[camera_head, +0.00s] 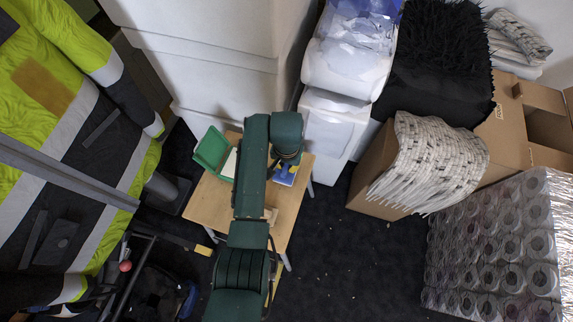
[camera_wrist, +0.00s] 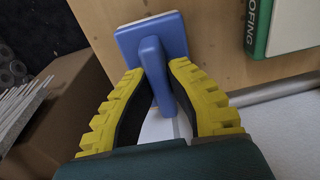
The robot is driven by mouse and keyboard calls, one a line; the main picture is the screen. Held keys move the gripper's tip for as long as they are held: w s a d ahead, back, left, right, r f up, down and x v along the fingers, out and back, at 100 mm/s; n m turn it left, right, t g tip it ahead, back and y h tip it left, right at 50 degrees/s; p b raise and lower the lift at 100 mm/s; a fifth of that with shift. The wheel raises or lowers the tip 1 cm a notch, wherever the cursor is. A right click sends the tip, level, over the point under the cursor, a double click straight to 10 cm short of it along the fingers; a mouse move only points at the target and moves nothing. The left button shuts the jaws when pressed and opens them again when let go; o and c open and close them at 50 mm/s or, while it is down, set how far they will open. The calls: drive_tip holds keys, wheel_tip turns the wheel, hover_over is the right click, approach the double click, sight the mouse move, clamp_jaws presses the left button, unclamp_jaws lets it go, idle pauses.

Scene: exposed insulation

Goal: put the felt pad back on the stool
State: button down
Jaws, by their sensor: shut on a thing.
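The felt pad (camera_wrist: 171,35) is a blue block with an upright blue handle and a thin pale edge. My gripper (camera_wrist: 157,75), with yellow ridged fingers, is shut on its handle in the wrist view. The stool (camera_head: 208,203) has a light wooden top and stands in the middle of the head view. Its wood (camera_wrist: 222,70) also shows behind the pad in the wrist view. The pad is over the wooden top; I cannot tell whether it touches it. In the head view my arm covers much of the stool, and only a little blue shows below the gripper.
A white cabinet (camera_head: 215,60) stands behind, white containers (camera_head: 332,125) to the back right.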

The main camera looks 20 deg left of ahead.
sight(287, 166)
drive_tip(key=shift+f, duration=0.4)
drive_tip(key=c, duration=1.2)
unclamp_jaws()
drive_tip(key=shift+r, duration=0.15)
wheel_tip(287, 166, up, 12)
drive_tip(key=p, duration=0.6)
drive_tip(key=shift+s+d+r, duration=0.2)
drive_tip(key=shift+s+r, duration=0.05)
